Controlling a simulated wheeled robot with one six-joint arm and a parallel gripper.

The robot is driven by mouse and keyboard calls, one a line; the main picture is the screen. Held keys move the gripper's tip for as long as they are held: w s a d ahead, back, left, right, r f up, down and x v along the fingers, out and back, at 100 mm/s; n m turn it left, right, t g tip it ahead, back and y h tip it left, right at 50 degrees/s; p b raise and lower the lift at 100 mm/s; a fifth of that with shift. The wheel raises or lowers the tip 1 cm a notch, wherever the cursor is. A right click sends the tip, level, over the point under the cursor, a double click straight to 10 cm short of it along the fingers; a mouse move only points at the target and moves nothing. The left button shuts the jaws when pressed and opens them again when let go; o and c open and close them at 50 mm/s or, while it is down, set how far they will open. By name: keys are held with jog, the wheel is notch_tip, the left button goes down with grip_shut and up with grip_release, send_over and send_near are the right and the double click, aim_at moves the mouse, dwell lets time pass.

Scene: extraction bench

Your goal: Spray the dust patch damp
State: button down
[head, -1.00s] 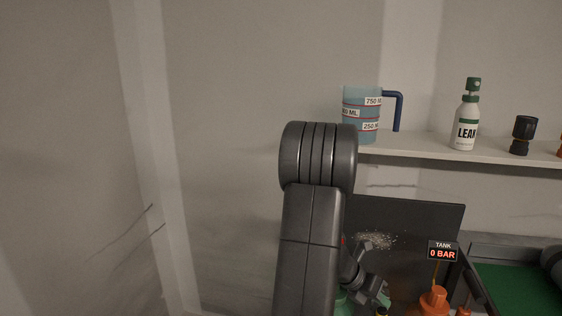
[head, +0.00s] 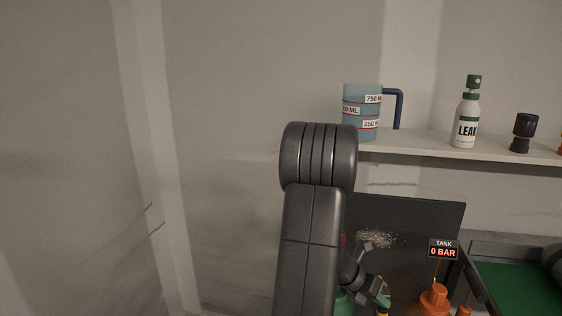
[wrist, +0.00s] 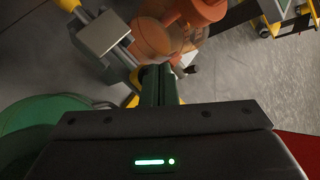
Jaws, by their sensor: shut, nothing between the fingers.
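The dust patch (head: 376,239) is a pale speckled smear on an upright dark panel (head: 425,220), to the right of my arm in the head view. Below it, my gripper is partly hidden behind my arm. In the wrist view my gripper (wrist: 160,84) has its dark green fingers together, with nothing between them. Just beyond the fingertips is an orange, partly see-through rounded part (wrist: 165,38). An orange fitting (head: 434,300) stands at the lower right in the head view, by a sign reading TANK 0 BAR (head: 443,250). I cannot tell whether the fingers touch anything.
A shelf (head: 410,147) above holds a blue measuring jug (head: 361,115), a white and green bottle marked LEAK (head: 466,122) and a black fitting (head: 524,133). A green-floored tray (head: 515,288) lies at right. In the wrist view, a grey block (wrist: 102,33) is close by.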

aim_at(379, 310)
jog(key=shift+r, duration=0.1)
jog(key=shift+r+p, duration=0.85)
jog(key=shift+p, duration=0.05)
notch_tip(379, 310, up, 6)
jog(key=p, duration=0.5)
jog(key=shift+p, duration=0.35)
jog(key=shift+f, duration=0.1)
notch_tip(379, 310, down, 8)
jog(key=b, duration=0.7)
jog(key=shift+r, duration=0.2)
notch_tip(379, 310, up, 10)
jog(key=p, duration=0.8)
dwell(1.7)
